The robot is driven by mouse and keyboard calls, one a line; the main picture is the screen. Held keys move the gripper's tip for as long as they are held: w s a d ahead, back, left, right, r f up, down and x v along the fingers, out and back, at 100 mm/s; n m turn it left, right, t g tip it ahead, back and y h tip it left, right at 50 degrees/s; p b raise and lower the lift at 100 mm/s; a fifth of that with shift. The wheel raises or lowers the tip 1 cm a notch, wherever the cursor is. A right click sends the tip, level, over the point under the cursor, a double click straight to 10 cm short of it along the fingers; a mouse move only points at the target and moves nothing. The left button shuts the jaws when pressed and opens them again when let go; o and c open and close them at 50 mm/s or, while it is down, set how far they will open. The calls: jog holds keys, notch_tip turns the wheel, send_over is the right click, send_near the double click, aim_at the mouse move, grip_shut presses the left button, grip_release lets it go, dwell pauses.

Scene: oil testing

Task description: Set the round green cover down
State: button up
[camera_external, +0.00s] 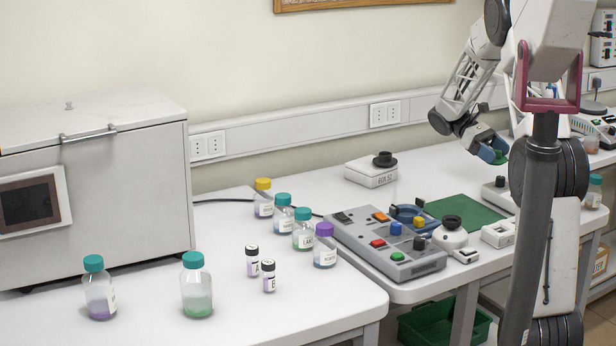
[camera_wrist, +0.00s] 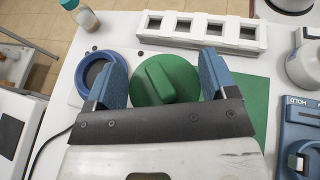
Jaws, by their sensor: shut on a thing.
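The round green cover (camera_wrist: 165,80) has a raised bar handle on top and sits between the two blue fingers in the wrist view. My gripper (camera_wrist: 163,76) is shut on it, with a finger at each side. In the external view my gripper (camera_external: 492,151) is at the upper right over the far part of the table, and a small bit of the green cover (camera_external: 501,157) shows under the fingers. I cannot tell how far its underside is from the surface below.
A green mat (camera_external: 462,213) lies on the table. A blue ring with a dark centre (camera_wrist: 97,72) lies left of the cover, and a white slotted rack (camera_wrist: 200,30) stands beyond it. A grey button panel (camera_external: 385,245) and several bottles (camera_external: 303,229) stand to the left.

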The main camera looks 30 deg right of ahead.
jog(key=s+a+r+m+t+y, duration=0.1)
jog(key=s+a+m+t+y, duration=0.2)
jog(key=a+m+t+y, duration=0.45)
jog(key=s+a+r+m+t+y, duration=0.1)
jog(key=s+a+m+t+y, duration=0.3)
jog(key=a+m+y, duration=0.7)
notch_tip(320, 180, up, 5)
jog(key=m+t+h, duration=0.5)
jog(key=m+t, duration=0.6)
jog(key=m, duration=0.1)
jog(key=f, duration=1)
jog(key=d+f, duration=0.1)
jog(key=f, duration=0.4)
jog(key=shift+w, duration=0.35)
send_over(434, 203)
jog(key=shift+w+f, duration=0.1)
jog(key=shift+f, duration=0.6)
jog(key=shift+f, duration=1.8)
